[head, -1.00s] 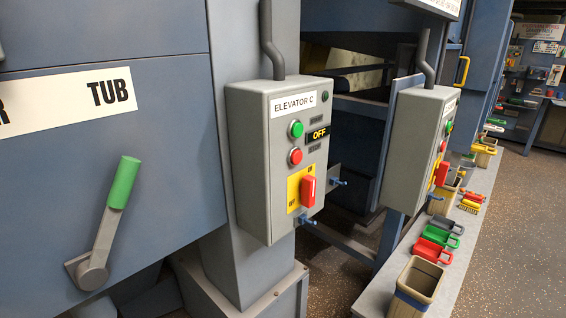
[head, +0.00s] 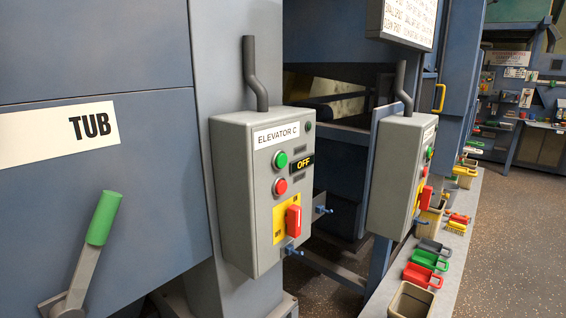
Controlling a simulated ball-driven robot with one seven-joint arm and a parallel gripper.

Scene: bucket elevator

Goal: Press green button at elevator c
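The grey control box labelled ELEVATOR C (head: 233,190) is on a blue-grey post in the middle of the head view. Its round green button (head: 280,160) sits below the label, above a round red button (head: 280,186). To the right of the buttons, a small dark display (head: 303,163) reads OFF in yellow. Lower on the box is a red switch handle (head: 294,221) on a yellow plate. Nothing touches the green button. My gripper is not in view.
A second, similar box (head: 391,185) stands to the right. At left, a panel marked TUB has a lever with a green grip (head: 104,218) sticking out. A low ledge (head: 458,245) holds coloured bins. Brown floor (head: 515,240) is open at right.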

